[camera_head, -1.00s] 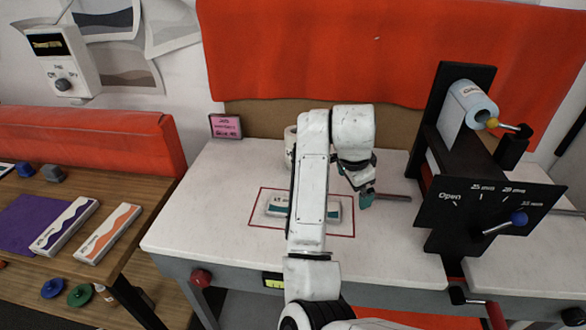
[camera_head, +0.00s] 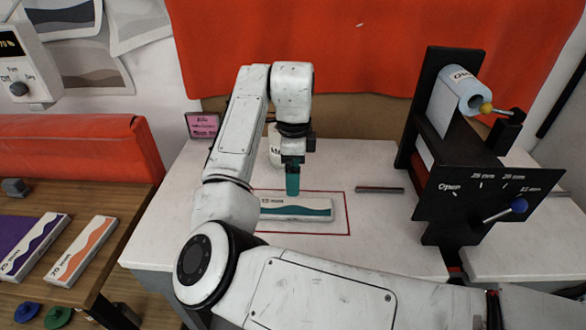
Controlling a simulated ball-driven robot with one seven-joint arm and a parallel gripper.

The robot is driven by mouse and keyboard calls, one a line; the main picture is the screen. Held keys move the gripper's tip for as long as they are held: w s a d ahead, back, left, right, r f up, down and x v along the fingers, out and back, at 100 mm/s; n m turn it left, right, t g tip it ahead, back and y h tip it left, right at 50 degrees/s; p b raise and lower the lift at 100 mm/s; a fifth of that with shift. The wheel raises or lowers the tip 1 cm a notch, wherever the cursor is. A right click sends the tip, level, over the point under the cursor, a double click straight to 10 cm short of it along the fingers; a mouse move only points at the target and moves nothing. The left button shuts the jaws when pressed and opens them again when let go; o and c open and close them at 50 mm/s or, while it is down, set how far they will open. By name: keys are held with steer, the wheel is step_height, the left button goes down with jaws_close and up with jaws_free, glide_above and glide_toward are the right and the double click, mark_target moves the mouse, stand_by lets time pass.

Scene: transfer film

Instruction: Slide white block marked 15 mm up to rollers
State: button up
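The white block marked 15 mm (camera_head: 296,208), with a teal wave on its front, lies flat inside a red outlined rectangle (camera_head: 347,215) on the white table. My arm covers its left end. My gripper (camera_head: 292,190) points down with teal fingertips just at or above the block's back edge; whether it touches cannot be told. Its opening is not clear from this side. The roller machine (camera_head: 428,165) stands to the right, black, with a blue-knobbed lever (camera_head: 519,205) at the dial's 15 mm end. The rollers themselves are not clearly seen.
A dark bar (camera_head: 380,190) lies between the red outline and the machine. A white jar (camera_head: 275,147) stands behind my gripper. A pink sign (camera_head: 203,124) stands at the back left.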

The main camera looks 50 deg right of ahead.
mark_target(294, 206)
steer(key=shift+f, duration=0.1)
step_height(294, 206, down, 11)
steer(key=shift+r+p, duration=0.2)
steer(key=shift+p, duration=0.5)
